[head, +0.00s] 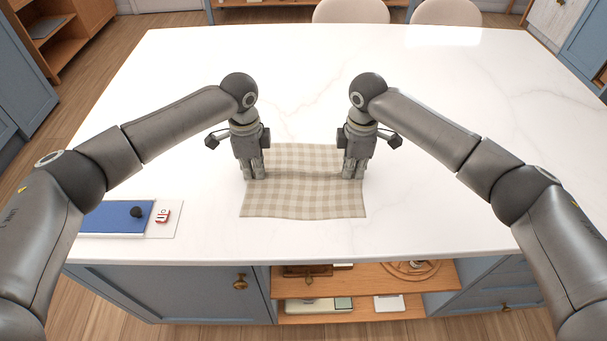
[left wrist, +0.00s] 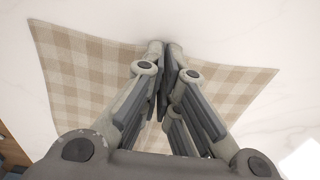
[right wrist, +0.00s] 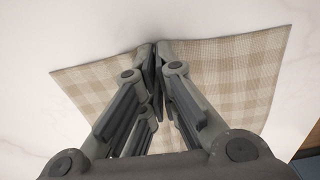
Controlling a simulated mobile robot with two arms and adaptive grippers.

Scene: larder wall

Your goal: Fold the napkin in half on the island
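The beige-and-cream checked napkin (head: 303,199) lies spread on the white island, its near and far parts both showing. A low crease or ridge runs across it between my grippers. My left gripper (head: 255,178) points down at the middle of the napkin's left edge; its fingertips (left wrist: 161,48) are together, with cloth on both sides of them. My right gripper (head: 352,178) is at the middle of the right edge in the same way, its fingertips (right wrist: 153,48) together. Both look shut on the cloth, though the fingers hide the pinched bits.
The white island top (head: 440,130) is clear around the napkin. A blue mat or board (head: 112,217) on a pale sheet, with a small dark knob and a red-and-white item (head: 162,215), lies at the front left. Two pale chairs (head: 350,11) stand beyond the far edge.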

